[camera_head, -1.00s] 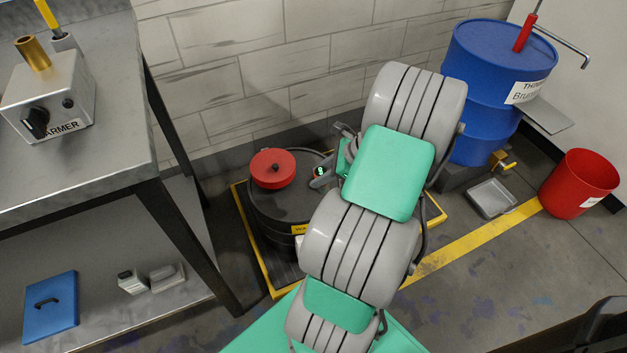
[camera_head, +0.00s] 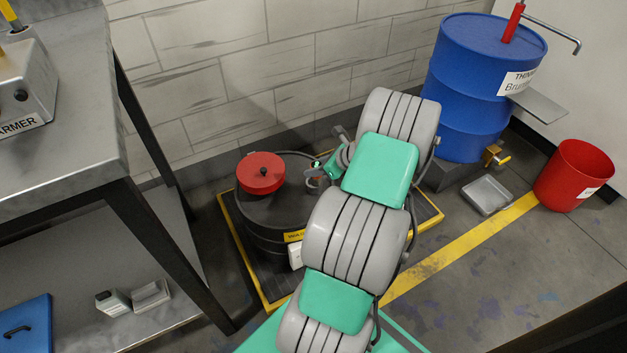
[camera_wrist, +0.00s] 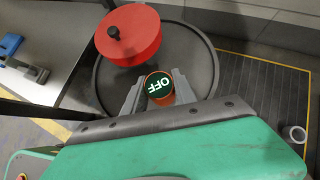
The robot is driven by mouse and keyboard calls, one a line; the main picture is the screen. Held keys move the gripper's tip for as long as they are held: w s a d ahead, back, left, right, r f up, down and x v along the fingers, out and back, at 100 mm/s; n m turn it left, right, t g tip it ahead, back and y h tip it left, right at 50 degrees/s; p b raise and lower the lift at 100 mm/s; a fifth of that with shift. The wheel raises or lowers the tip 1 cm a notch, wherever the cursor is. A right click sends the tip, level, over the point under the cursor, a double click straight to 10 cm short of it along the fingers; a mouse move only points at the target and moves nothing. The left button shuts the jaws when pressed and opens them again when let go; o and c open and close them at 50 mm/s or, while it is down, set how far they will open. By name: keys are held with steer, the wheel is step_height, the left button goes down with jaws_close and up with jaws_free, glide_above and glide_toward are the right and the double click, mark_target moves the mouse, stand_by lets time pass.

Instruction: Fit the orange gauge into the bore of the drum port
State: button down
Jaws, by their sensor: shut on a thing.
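The orange gauge (camera_wrist: 147,79) has a dark round face that reads OFF in the wrist view. My gripper (camera_wrist: 158,90) is shut on it, with one grey finger on each side. The gauge is over the top of the dark drum (camera_wrist: 203,63), beside the red cap (camera_wrist: 128,35). The drum (camera_head: 258,238) and red cap (camera_head: 261,172) also show in the head view, with my gripper (camera_head: 318,178) at the drum's right side. The port's bore is not visible. I cannot tell whether the gauge is above the bore or in it.
The drum stands on a yellow-edged pallet (camera_head: 233,228) by the wall. A metal bench (camera_head: 70,130) is on the left. A blue drum (camera_head: 465,90), a grey tray (camera_head: 487,195) and a red bucket (camera_head: 573,176) stand to the right. A white ring-shaped thing (camera_wrist: 294,134) shows at right.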

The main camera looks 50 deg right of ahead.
steer(key=shift+w+d+f, duration=0.35)
steer(key=shift+w+f, duration=0.25)
steer(key=shift+f, duration=0.25)
steer(key=f+b, duration=0.1)
steer(key=f, duration=0.1)
steer(key=f+b, duration=0.2)
steer(key=shift+w+d, duration=0.2)
steer(key=shift+w, duration=0.2)
steer(key=shift+r, duration=0.1)
steer(key=c, duration=1)
jaws_free()
steer(key=shift+s, duration=0.1)
